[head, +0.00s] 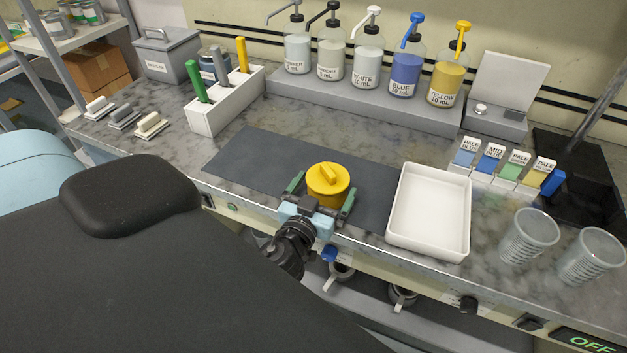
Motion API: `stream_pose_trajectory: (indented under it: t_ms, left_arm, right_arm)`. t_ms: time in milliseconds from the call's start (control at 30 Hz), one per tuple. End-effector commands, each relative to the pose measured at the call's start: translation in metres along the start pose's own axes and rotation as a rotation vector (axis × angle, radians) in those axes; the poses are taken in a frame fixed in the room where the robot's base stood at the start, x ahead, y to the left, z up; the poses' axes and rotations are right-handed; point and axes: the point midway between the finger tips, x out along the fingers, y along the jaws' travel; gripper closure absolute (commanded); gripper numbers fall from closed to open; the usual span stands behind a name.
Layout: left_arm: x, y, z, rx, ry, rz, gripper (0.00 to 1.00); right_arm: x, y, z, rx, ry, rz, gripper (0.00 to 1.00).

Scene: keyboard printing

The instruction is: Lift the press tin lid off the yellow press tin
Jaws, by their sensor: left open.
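The yellow press tin (323,200) stands upright on the dark mat near the counter's front edge. Its yellow lid (341,181) sits on top, with a raised bar handle across the middle. My left gripper (322,186) reaches in from the front edge and is open, one green-padded finger on each side of the tin. I cannot tell whether the fingers touch it. The gripper body hides the tin's lower front. My right gripper is out of view.
A white tray (397,238) lies just right of the tin. Two clear cups (527,240) stand at the right. Pump bottles (405,78) line the back, and a white holder (205,122) with coloured tools stands back left. The dark mat (248,160) is clear left of the tin.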

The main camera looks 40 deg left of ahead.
Motion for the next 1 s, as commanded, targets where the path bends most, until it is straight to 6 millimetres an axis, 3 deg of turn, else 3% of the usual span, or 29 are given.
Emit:
stream_pose_trajectory:
  t_ms: [200,567,867,900,1000]
  left_arm:
    - [0.019,0.000,-0.001,0.000,0.000,0.000,0.00]
    - [0.022,0.000,0.001,-0.001,-0.002,0.000,0.00]
    - [0.022,0.000,0.001,0.000,-0.002,0.000,0.39]
    - [0.022,0.000,0.001,0.000,-0.002,0.000,0.18]
    - [0.022,0.000,0.001,0.000,-0.002,0.000,0.31]
  right_arm:
    - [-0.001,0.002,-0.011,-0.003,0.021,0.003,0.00]
    - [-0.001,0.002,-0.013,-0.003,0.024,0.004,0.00]
    - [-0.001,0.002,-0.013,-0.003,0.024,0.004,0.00]
    - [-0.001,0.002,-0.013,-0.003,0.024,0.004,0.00]
    - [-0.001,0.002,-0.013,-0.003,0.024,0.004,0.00]
